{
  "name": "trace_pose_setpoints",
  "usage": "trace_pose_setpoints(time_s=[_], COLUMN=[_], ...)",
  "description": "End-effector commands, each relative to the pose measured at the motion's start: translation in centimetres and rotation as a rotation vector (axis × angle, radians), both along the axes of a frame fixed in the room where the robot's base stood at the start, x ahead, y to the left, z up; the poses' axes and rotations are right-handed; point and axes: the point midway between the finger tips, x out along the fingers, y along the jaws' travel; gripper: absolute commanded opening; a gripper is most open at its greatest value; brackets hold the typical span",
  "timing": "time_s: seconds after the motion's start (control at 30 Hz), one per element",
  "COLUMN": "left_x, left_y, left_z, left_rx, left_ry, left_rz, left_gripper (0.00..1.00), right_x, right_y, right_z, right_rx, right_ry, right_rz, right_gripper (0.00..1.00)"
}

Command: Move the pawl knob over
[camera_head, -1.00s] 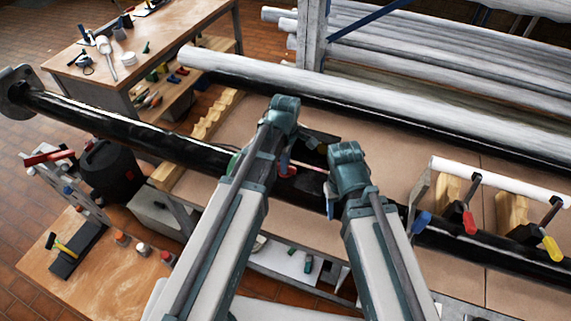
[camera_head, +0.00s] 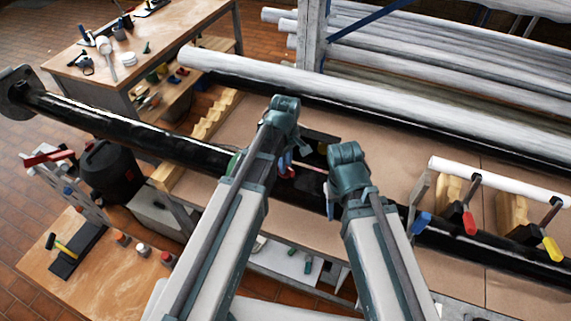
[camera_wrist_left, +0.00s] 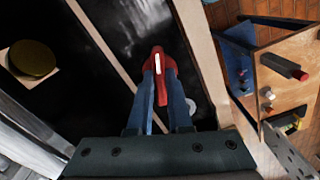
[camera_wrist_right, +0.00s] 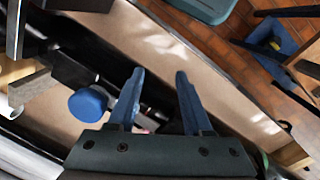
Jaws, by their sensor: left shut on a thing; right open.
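A red knob (camera_wrist_left: 158,64) with a pale stripe, which I take for the pawl knob, sits between the blue fingertips of my left gripper (camera_wrist_left: 160,82) in the left wrist view. That gripper is shut on it. In the head view a little red shows under the left gripper (camera_head: 285,160), at the black pipe; the left arm hides part of it. My right gripper (camera_wrist_right: 155,85) is open, with nothing between its fingers in the right wrist view. In the head view its fingers (camera_head: 330,205) point down beside the black pipe, right of the left gripper.
The long black pipe (camera_head: 120,130) runs across the bench. Clamps with blue (camera_head: 421,222), red (camera_head: 470,223) and yellow (camera_head: 552,248) handles stand at the right; a blue knob (camera_wrist_right: 88,104) is near my right fingers. A white pipe (camera_head: 260,75) lies behind. Bare board (camera_head: 240,117) lies between.

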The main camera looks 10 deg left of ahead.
Motion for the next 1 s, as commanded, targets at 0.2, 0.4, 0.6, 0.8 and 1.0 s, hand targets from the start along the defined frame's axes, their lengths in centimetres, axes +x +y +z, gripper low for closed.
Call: trace_pose_setpoints(time_s=[0.2,0.4,0.6,0.8,1.0], left_x=[-0.01,-0.01,-0.01,-0.02,-0.03], left_y=[-0.01,-0.01,0.00,-0.01,-0.01], left_z=[-0.01,-0.01,-0.01,-0.02,-0.02], left_rx=[0.000,0.000,0.000,0.000,0.000], left_ry=[0.000,0.000,0.000,0.000,0.000], left_rz=[-0.207,-0.397,-0.587,-0.773,-0.938], left_gripper=[0.00,0.00,0.00,0.00,0.00], right_x=[0.00,0.00,0.00,0.00,0.00], right_y=[0.00,0.00,0.00,0.00,0.00], right_z=[-0.01,-0.01,-0.01,-0.02,-0.02], right_rx=[0.000,0.000,0.000,0.000,0.000], right_ry=[0.000,0.000,0.000,0.000,0.000], right_rz=[0.000,0.000,0.000,0.000,0.000], right_gripper=[0.50,0.50,0.50,0.50,0.50])
